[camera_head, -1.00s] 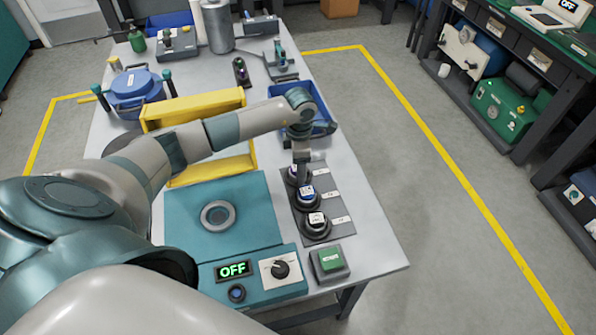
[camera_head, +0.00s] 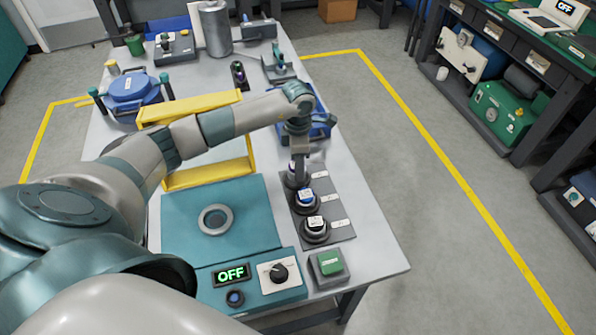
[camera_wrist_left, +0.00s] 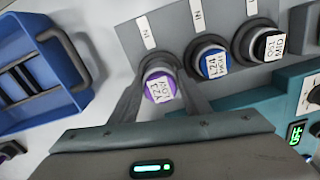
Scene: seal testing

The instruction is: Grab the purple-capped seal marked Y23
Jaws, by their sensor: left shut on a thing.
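The purple-capped seal (camera_wrist_left: 160,87) sits at one end of a row of three on a dark rack (camera_head: 329,211). Its white label is upside down in the left wrist view and appears to read Y23. My left gripper (camera_wrist_left: 161,92) has its fingers on either side of this seal and is shut on it. In the head view the left gripper (camera_head: 299,176) points down at the far end of the rack and mostly hides that seal. A blue-capped seal (camera_wrist_left: 211,63) and a black-capped seal (camera_wrist_left: 270,45) stand beside it. My right gripper is not in view.
A blue bin (camera_wrist_left: 40,65) lies just beyond the rack. A teal test station (camera_head: 216,187) with a round socket, OFF display (camera_head: 232,273) and knob stands left of the rack. A yellow frame (camera_head: 206,175) is behind it. A green-topped block (camera_head: 329,264) is near the front.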

